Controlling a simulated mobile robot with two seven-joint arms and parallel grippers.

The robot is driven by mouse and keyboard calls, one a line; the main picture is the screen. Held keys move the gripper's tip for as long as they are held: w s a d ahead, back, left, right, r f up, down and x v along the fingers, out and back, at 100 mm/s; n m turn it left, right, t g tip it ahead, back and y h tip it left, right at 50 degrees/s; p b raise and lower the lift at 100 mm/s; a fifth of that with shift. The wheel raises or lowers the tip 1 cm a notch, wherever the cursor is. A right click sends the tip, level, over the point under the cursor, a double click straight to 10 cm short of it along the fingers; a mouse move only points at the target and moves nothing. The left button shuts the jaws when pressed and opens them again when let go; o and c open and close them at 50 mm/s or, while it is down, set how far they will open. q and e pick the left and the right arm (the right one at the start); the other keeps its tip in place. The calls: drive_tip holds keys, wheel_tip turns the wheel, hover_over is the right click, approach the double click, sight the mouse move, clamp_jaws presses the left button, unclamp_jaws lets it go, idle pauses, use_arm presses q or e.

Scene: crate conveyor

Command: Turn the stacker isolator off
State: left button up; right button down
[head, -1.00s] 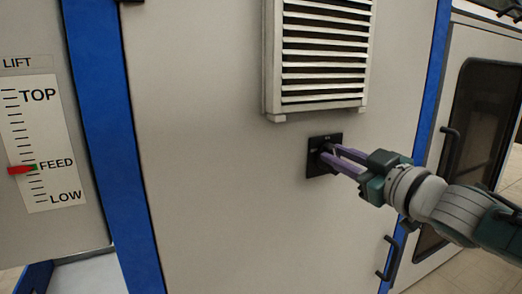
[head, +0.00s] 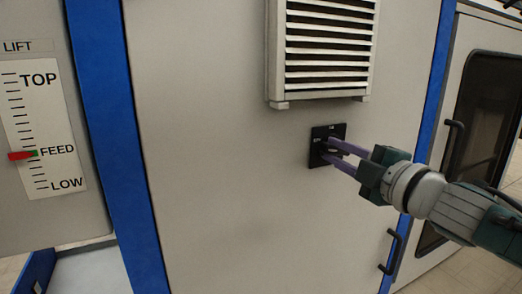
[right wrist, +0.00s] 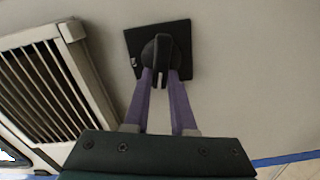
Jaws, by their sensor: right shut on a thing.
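The stacker isolator is a small black square plate (head: 316,134) with a black rotary handle, set in the grey cabinet panel below a vent. In the right wrist view, the handle (right wrist: 157,50) stands out from the plate (right wrist: 182,38). My right gripper (head: 331,151) reaches in from the right with purple fingers. In the right wrist view, its fingers (right wrist: 160,76) are shut on the handle, one on each side. Small marks on the plate are too small to read. The fingers partly hide the handle in the head view. My left gripper is out of view.
A louvred vent (head: 325,97) juts out just above the isolator. Blue frame posts (head: 112,120) flank the panel. A lift scale (head: 42,125) is at the left, its red pointer by FEED. A dark-windowed door (head: 485,110) with black handles is at the right.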

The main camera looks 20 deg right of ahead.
drive_tip(key=shift+f+n+b, duration=0.2)
drive_tip(key=shift+n+b, duration=0.1)
drive_tip(key=shift+n, duration=1)
drive_tip(key=c, duration=0.7)
unclamp_jaws()
drive_tip(key=shift+c, duration=0.2)
drive_tip(key=shift+s, duration=0.15)
drive_tip(key=shift+s, duration=0.3)
drive_tip(key=s+p, duration=0.3)
drive_tip(key=s, duration=0.6)
drive_tip(key=shift+d, duration=0.35)
